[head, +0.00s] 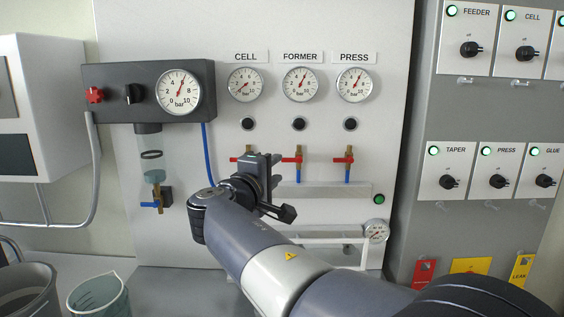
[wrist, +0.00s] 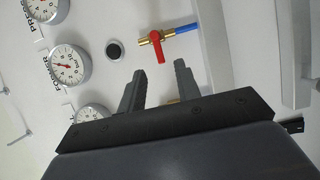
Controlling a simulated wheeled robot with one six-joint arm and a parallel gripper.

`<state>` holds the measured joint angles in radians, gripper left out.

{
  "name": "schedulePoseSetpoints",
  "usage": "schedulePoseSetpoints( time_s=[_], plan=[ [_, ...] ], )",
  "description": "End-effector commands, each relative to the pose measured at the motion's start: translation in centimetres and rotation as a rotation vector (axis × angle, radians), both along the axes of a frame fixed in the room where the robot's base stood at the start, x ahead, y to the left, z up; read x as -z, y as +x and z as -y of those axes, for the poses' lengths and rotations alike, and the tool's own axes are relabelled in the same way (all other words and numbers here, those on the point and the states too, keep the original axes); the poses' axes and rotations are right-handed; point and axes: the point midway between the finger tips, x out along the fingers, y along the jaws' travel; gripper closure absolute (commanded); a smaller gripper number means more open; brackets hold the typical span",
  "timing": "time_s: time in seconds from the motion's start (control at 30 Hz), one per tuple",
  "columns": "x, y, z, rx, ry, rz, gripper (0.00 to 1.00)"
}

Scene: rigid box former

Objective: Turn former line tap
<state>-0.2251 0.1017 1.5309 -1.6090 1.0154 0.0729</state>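The former line tap (head: 291,160) is the middle of three brass taps, below the FORMER gauge (head: 300,84). Its red handle points left, crosswise to the upright blue pipe. In the wrist view the tap (wrist: 158,46) shows just beyond my fingertips, its handle pointing toward the gap between them. My gripper (head: 263,158) is at the panel, left of the former tap and over the cell tap (head: 236,159), which it partly hides. In the wrist view my gripper (wrist: 158,70) has its two fingers apart, with nothing held. Whether a finger touches the handle cannot be told.
The press tap (head: 343,160) is on the right, its red handle also crosswise. Black knobs (head: 299,124) sit under the gauges. A grey ledge (head: 335,190) juts out below the taps. A regulator box (head: 150,92) stands out at left, and a switch cabinet (head: 490,110) at right.

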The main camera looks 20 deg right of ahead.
Motion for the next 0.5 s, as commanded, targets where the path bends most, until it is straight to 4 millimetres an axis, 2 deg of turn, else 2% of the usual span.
schedulePoseSetpoints(
  time_s=[0.03,0.2,0.5],
  plan=[
    [-0.1,0.7,0.9,0.005,0.0,-0.001,0.68],
    [-0.1,2.6,2.7,0.003,0.0,-0.001,0.68],
    [0.0,3.7,3.7,0.0,0.0,0.0,0.68]
  ],
)
